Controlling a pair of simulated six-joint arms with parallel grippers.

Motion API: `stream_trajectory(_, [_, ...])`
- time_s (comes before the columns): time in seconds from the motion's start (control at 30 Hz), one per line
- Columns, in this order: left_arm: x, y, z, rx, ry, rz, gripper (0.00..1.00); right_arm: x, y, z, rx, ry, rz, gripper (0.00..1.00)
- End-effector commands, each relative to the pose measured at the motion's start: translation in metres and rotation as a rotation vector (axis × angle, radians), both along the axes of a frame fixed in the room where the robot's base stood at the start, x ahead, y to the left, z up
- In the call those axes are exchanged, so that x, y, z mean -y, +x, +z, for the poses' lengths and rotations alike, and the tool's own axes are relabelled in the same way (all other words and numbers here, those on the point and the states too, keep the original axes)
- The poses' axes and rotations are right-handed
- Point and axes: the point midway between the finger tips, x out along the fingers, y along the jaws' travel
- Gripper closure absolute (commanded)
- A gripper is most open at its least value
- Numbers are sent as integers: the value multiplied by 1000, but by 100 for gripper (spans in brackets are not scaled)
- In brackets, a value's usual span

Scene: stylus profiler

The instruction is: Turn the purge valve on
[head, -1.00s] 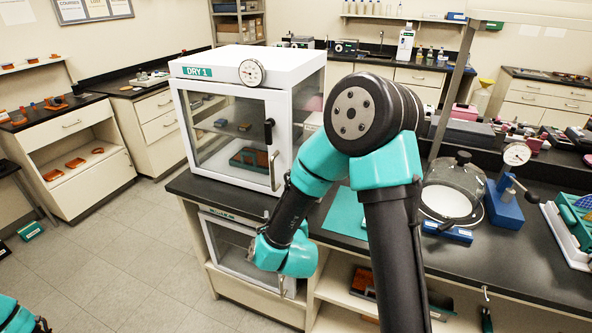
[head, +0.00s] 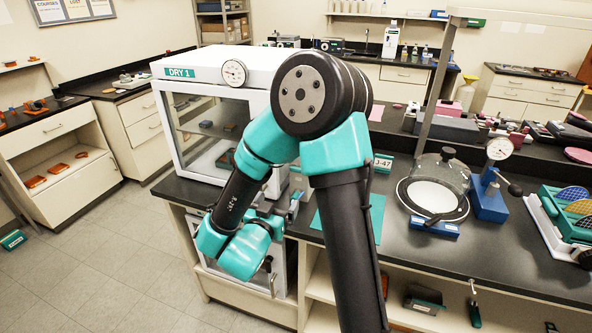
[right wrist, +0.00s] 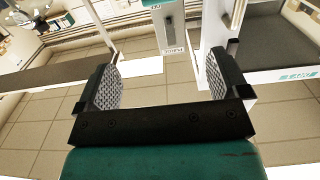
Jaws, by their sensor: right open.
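My right gripper (right wrist: 167,74) is open and empty in the right wrist view, its two ridged pads well apart. Beyond the gap, at the top of that view, is a grey upright panel (right wrist: 171,28) with a small label that seems to read PURGE. It is apart from the fingers. The valve's own shape and setting cannot be made out clearly. In the head view my right gripper (head: 280,207) is at the front corner of the white DRY 1 cabinet (head: 216,62), partly covered by my arm. The valve is not clear there. My left gripper is out of view.
A round gauge (head: 233,73) is on the DRY 1 cabinet. The dark bench top (head: 390,255) carries a teal mat (head: 372,220), a round glass-covered device (head: 436,195) and a blue dial stand (head: 490,190). Floor (head: 110,260) at left is open.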

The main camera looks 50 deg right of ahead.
Motion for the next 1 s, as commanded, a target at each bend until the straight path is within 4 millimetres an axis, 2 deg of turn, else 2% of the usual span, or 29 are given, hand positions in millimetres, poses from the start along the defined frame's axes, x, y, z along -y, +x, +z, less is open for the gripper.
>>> stream_trajectory(0.27, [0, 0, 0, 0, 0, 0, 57, 24, 10, 0, 2, 1, -3, 6])
stream_trajectory(1.0, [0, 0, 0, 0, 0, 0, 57, 137, 60, 0, 1, -1, -2, 6])
